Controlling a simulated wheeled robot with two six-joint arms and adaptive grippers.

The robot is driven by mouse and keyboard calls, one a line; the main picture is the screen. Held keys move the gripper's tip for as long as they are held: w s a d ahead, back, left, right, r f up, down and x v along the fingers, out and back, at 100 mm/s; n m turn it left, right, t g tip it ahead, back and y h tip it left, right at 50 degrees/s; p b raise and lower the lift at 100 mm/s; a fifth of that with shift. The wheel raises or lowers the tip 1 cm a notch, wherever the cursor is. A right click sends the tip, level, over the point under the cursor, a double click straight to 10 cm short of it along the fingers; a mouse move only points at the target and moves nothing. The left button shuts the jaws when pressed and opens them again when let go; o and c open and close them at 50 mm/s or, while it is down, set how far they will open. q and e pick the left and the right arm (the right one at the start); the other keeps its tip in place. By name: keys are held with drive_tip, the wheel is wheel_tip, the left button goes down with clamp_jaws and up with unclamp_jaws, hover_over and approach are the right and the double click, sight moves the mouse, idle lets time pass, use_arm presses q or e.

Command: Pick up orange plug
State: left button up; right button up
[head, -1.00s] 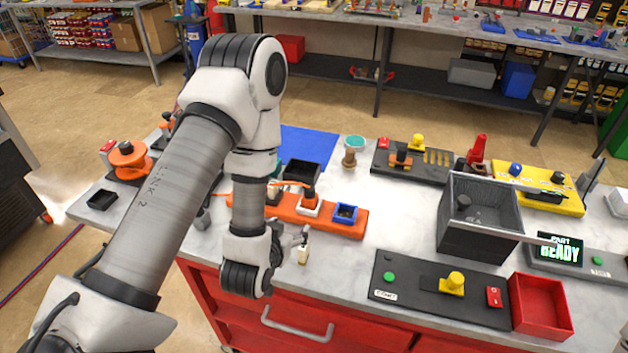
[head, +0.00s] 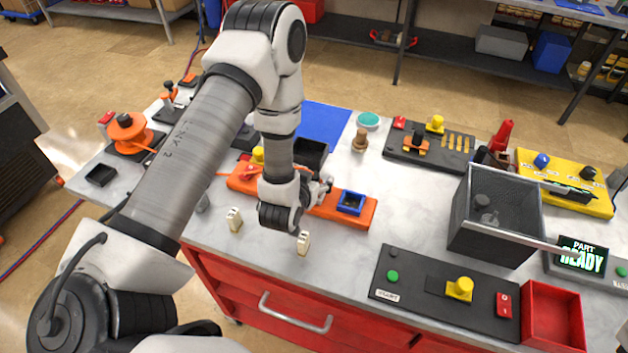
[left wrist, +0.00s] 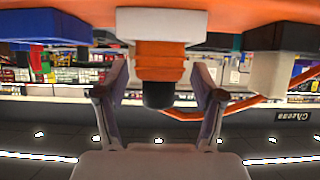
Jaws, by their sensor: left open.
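The orange plug (left wrist: 160,60) shows in the left wrist view, upside down, with its dark end toward my wrist and a white socket (left wrist: 160,25) at its other end. My left gripper (left wrist: 159,92) is open, with one finger on each side of the plug and a visible gap on both sides. In the head view my left gripper (head: 322,188) is low over the orange socket strip (head: 352,213). My own arm hides the plug and the middle of the strip there. My right gripper is not in view.
A blue-rimmed socket (head: 351,203) is at the strip's right end. Two small cream pieces (head: 303,243) stand in front of the strip. A grey bin (head: 495,225), a black panel (head: 440,290) and a red tray (head: 553,315) are to the right. The table's middle is clear.

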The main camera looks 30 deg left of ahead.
use_arm(q)
drive_tip(key=shift+s+d+r, duration=0.15)
drive_tip(key=shift+s+r, duration=0.05)
drive_tip(key=shift+s, duration=0.1)
drive_tip(key=c, duration=1.3)
